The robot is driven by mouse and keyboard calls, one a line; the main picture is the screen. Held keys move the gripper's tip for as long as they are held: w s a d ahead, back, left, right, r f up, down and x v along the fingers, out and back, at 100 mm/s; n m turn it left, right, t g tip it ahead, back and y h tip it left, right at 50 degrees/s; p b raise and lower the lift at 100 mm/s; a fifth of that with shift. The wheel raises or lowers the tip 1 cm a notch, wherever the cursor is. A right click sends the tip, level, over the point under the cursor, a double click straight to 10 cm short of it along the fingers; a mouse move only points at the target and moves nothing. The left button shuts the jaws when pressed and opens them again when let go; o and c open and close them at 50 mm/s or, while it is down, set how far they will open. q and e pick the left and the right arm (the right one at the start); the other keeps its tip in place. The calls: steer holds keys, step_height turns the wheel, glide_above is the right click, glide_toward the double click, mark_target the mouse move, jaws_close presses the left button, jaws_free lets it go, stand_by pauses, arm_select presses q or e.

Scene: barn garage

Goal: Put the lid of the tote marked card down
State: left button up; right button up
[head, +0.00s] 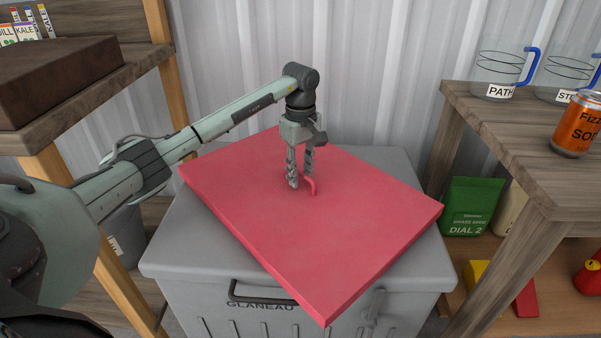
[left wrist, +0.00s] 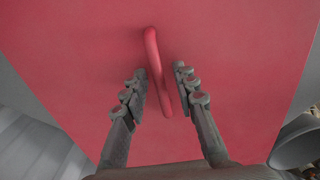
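A flat red lid (head: 250,220) with a thin red loop handle (head: 311,185) lies turned askew over a grey tote (head: 170,245). Its front corner juts past the tote's front edge. The tote's front reads something like "GLANEAU"; I see no "card" mark. My left gripper (head: 300,172) points down at the middle of the red lid, by the handle. In the left wrist view the fingers (left wrist: 159,73) stand apart on either side of the handle (left wrist: 155,62), with small gaps visible. My right gripper is not in view.
A wooden shelf at the left holds a dark brown box (head: 55,75) and seed packets. A wooden bench (head: 500,140) at the right holds glass jugs (head: 500,70) and an orange can (head: 577,125). A green bag (head: 471,205) stands below. Corrugated wall (head: 390,70) is behind.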

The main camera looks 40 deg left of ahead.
arm_select(q)
step_height(320, 180, up, 12)
steer(key=p, duration=0.1)
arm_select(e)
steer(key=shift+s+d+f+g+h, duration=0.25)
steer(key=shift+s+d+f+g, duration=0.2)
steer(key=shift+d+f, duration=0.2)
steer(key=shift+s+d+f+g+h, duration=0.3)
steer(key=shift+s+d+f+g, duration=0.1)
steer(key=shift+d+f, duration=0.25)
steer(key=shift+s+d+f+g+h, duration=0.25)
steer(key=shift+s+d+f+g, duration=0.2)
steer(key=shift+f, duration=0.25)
